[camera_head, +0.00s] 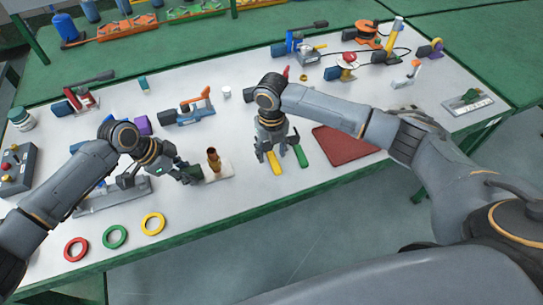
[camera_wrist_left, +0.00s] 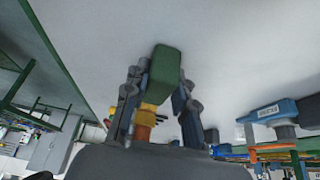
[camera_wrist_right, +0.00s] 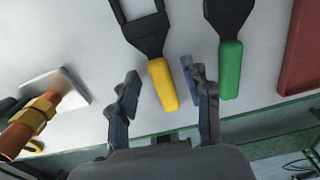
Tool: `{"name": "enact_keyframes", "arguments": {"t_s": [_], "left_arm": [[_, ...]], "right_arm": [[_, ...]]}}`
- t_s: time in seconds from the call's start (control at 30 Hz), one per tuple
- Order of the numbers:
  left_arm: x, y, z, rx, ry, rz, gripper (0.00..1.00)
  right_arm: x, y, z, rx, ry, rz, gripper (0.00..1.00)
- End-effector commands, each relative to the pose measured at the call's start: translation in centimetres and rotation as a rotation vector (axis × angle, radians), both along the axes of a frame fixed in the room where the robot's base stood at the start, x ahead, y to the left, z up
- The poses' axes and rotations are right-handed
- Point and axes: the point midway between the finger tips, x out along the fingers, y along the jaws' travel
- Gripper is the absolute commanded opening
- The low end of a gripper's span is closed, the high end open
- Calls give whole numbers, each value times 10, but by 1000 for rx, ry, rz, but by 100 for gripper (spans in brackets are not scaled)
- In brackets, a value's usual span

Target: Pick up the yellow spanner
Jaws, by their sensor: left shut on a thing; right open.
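The yellow spanner (camera_head: 274,161) lies on the white table, partly hidden under my right gripper (camera_head: 272,146) in the head view. In the right wrist view its yellow handle (camera_wrist_right: 162,84) and black head show. The handle lies between the two open fingertips of my right gripper (camera_wrist_right: 160,88), with a gap on each side. My left gripper (camera_head: 186,173) is shut on a green block-like thing (camera_wrist_left: 165,72), beside the copper and brass pipe fitting (camera_head: 213,159).
A green-handled spanner (camera_wrist_right: 230,69) lies just right of the yellow one. A dark red mat (camera_head: 345,142) is further right. The fitting stands on a light plate to the left. Red, green and yellow rings (camera_head: 153,223) lie at the front left.

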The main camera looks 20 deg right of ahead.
Motion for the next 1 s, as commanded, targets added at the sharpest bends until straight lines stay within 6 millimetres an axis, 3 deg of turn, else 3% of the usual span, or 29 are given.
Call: {"name": "enact_keyframes", "arguments": {"t_s": [0.23,0.5,0.83,1.0], "left_arm": [[0,0,-1,1,1,0,0],[0,0,-1,1,1,0,0],[0,0,0,1,1,0,0],[0,0,0,1,1,0,0]], "right_arm": [[0,0,-3,0,0,0,49],[0,0,-3,0,-1,0,0],[1,0,2,1,-3,0,0],[2,0,27,1,-6,1,0]]}}
